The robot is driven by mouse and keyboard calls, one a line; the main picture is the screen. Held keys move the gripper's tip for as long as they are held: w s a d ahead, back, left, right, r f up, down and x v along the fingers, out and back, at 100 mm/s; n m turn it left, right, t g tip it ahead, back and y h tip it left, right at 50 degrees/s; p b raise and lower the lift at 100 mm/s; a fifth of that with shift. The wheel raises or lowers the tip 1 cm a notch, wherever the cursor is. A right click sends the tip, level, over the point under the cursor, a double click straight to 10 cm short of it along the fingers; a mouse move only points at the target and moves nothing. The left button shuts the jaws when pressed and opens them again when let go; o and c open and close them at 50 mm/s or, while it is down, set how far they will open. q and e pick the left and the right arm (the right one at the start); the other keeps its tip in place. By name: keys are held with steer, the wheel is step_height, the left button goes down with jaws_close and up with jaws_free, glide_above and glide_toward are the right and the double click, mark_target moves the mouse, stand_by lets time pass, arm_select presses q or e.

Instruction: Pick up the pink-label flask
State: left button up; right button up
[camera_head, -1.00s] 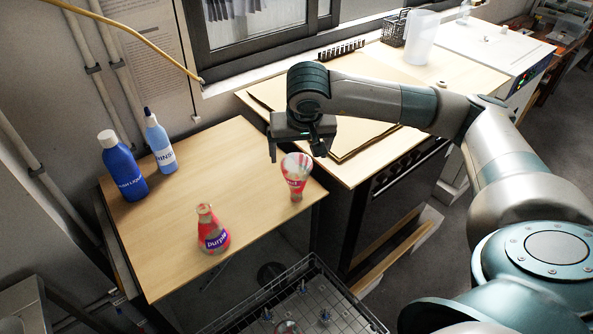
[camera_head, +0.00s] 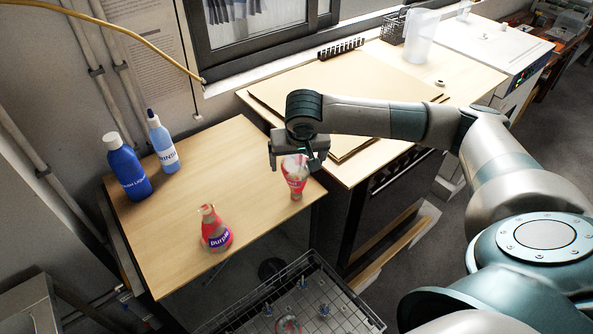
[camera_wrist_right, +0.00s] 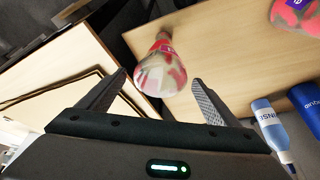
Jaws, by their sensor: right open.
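In the right wrist view this flask (camera_wrist_right: 160,72) shows between and just beyond the two fingers. My right gripper (camera_head: 293,160) is open at the flask's upper part, with one finger on either side; whether it touches cannot be told. It also shows in the right wrist view (camera_wrist_right: 160,88) with nothing clamped. A second red flask with a purple label (camera_head: 215,232) stands further left and nearer on the same table. My left gripper is not in view.
A dark blue bottle (camera_head: 127,168) and a light blue rinse bottle (camera_head: 162,145) stand at the table's back left. A wire rack (camera_head: 330,285) lies below the front edge. A second bench (camera_head: 300,95) with flat boards adjoins on the right.

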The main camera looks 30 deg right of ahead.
stand_by(0.4)
steer(key=c, duration=1.7)
steer(key=shift+o, duration=0.2)
steer(key=shift+r, duration=0.1)
steer(key=shift+r+b, duration=0.2)
steer(key=shift+b, duration=0.2)
step_height(320, 180, up, 3)
steer(key=shift+w+b, duration=0.1)
steer(key=shift+b, duration=0.9)
steer(key=s+d+r+b, duration=0.4)
steer(key=s+d+r, duration=0.2)
steer(key=s, duration=0.3)
steer(key=shift+s+d+r+b, duration=0.3)
steer(key=shift+s+r, duration=0.1)
steer(key=shift+r, duration=0.25)
steer(key=shift+a, duration=0.1)
